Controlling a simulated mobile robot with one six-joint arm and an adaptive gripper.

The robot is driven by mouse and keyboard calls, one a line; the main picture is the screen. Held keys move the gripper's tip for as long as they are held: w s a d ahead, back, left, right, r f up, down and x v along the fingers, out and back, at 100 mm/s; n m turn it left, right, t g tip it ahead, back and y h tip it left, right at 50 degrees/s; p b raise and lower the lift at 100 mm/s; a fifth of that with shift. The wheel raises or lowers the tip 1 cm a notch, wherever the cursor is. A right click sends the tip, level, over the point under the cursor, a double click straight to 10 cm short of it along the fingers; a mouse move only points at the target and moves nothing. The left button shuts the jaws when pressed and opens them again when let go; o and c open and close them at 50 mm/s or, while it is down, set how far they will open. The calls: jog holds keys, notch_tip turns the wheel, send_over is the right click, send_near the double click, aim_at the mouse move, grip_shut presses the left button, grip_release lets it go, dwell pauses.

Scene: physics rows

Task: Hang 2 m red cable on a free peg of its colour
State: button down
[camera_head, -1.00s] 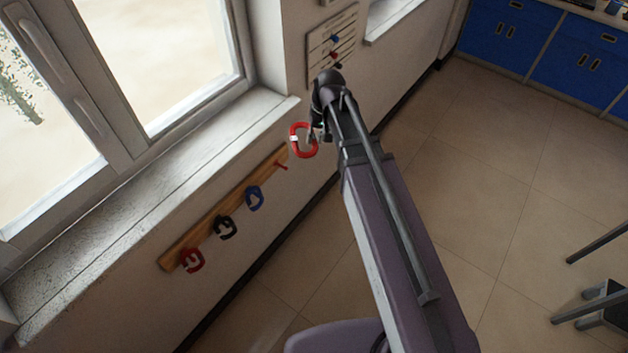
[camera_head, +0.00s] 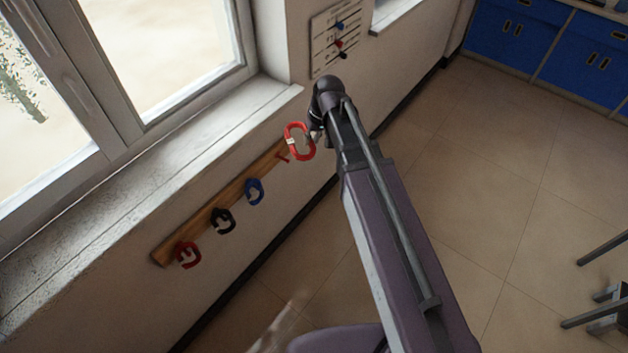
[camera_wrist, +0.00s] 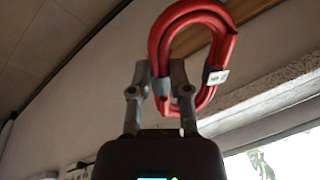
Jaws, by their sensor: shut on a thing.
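A red cable coil (camera_head: 299,141) with a pale label is held in my gripper (camera_head: 315,136). In the wrist view the coil (camera_wrist: 157,48) sits between the fingers of my gripper (camera_wrist: 160,84), with its label (camera_wrist: 217,77) turned to the right; the label's text is too small to read. A wooden peg rail (camera_head: 235,190) runs along the wall below the window sill. A bare red peg (camera_head: 283,158) shows near its upper right end, just left of and below the held coil. Another red coil (camera_head: 188,254) hangs at the rail's lower left end.
A black coil (camera_head: 222,220) and a blue coil (camera_head: 254,191) hang between the red coil and the bare peg. The window sill (camera_head: 160,170) juts out above the rail. A board with coloured markers (camera_head: 337,38) is on the wall beyond.

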jog(key=w+f+n+t+y+b, duration=0.1)
jog(key=w+f+n+y+b, duration=0.2)
jog(key=f+b, duration=0.7)
jog(key=w+f+n+t+y+b, duration=0.1)
jog(key=w+f+n+y+b, duration=0.2)
jog(key=b, duration=1.8)
jog(key=w+f+n+t+y+b, duration=0.1)
jog(key=w+f+n+y+b, duration=0.2)
jog(key=f+b, duration=1.2)
jog(key=shift+w+f+n+y, duration=0.4)
jog(key=shift+f+n+y, duration=0.65)
jog(key=shift+y, duration=1.85)
jog(key=shift+w+a+r+n, duration=0.25)
jog(key=shift+a, duration=0.05)
jog(key=shift+w+a+f+b, duration=0.2)
jog(key=shift+w+a, duration=0.7)
jog(key=shift+a, duration=0.3)
jog(key=shift+w+a+f+b, duration=0.1)
jog(key=shift+w+a+b, duration=0.05)
jog(key=shift+w+a, duration=0.9)
jog(key=shift+w+a+f+b, duration=0.1)
jog(key=shift+w+a+b, duration=0.1)
jog(key=shift+w+a, duration=0.85)
jog(key=shift+w+a+f+b, duration=0.1)
jog(key=shift+a+f+b, duration=0.45)
jog(key=shift+a, duration=0.15)
